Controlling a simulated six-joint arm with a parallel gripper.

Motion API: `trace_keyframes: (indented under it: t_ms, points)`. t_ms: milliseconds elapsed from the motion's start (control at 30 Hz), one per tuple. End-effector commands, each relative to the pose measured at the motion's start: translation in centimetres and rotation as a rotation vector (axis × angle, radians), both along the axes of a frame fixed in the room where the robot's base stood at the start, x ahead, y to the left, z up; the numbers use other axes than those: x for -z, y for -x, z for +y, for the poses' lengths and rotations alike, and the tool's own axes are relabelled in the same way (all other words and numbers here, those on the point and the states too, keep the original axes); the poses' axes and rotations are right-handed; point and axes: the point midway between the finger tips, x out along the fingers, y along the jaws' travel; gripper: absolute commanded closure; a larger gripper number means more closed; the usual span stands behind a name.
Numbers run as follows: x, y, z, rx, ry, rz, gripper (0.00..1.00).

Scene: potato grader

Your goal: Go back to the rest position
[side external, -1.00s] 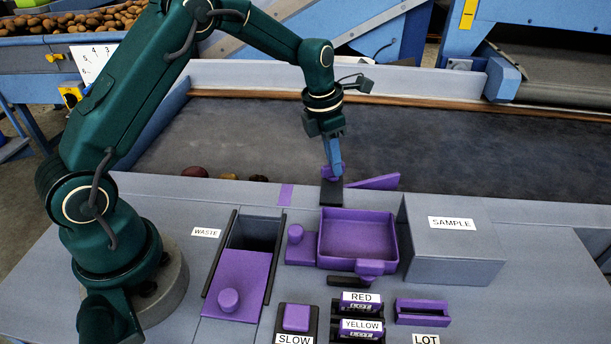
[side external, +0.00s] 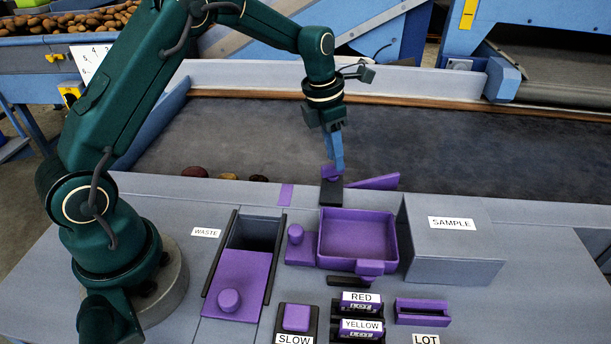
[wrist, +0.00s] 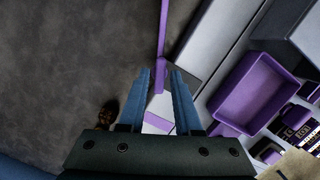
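My gripper (side external: 340,168) hangs pointing down over the back edge of the grey bench, at the near edge of the dark belt. The bar also shows in the wrist view (wrist: 163,35), past the fingertips. The fingers look clear above the knob, though they partly overlap it in the side view.
A purple tray (side external: 357,237), a grey SAMPLE box (side external: 455,252) and a WASTE chute with a purple sliding lid (side external: 238,285) stand on the bench. Several potatoes (side external: 195,172) lie at the belt's near left. The belt (side external: 470,150) is otherwise bare.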

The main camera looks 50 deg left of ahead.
Motion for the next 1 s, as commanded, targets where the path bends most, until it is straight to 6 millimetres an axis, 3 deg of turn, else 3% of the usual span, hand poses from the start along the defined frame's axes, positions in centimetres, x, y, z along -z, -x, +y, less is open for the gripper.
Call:
trace_keyframes:
  t_ms: [433, 833, 1000]
  points:
    - [-3.1, 0.0, 0.0, 0.001, -0.001, 0.000, 0.68]
    - [-3.2, 0.0, 0.0, 0.015, -0.004, -0.001, 0.68]
    - [-3.2, 0.1, 0.0, 0.166, -0.031, -0.009, 0.68]
